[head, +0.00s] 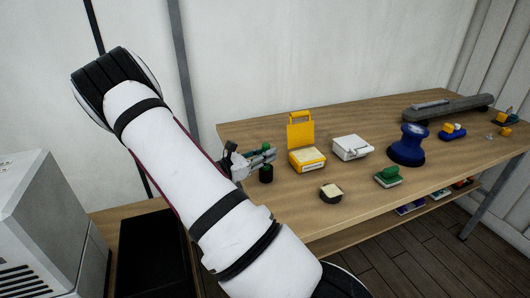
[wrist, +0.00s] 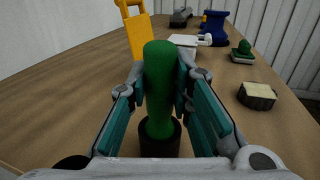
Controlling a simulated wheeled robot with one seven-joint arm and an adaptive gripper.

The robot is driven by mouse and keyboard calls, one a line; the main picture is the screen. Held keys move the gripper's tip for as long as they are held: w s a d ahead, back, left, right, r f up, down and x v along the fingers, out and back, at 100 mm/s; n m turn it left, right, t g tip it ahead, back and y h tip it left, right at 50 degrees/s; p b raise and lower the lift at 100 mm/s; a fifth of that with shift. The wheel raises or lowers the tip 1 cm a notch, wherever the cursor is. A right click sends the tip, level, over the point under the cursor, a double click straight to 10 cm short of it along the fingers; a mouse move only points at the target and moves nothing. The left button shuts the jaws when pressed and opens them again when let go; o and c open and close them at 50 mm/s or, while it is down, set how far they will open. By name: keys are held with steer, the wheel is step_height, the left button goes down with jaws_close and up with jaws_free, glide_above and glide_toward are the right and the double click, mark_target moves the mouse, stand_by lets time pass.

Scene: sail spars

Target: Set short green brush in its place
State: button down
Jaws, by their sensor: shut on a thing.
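My gripper (head: 262,157) is shut on the upright short green brush (wrist: 160,85) at the left end of the workbench. The brush has a rounded green top and a narrower middle between the teal-lined fingers. Its lower end meets a dark round piece (wrist: 145,130), with green showing below the rim. I cannot tell whether this dark piece is a holder or part of the brush. In the head view the dark lower part (head: 266,176) shows below my gripper, close to the bench top.
A long grey tool (head: 447,108) lies at the back.

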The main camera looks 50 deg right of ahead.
steer(key=shift+f, duration=0.4)
steer(key=c, duration=1.4)
jaws_free()
steer(key=shift+o, duration=0.2)
steer(key=v, duration=1.2)
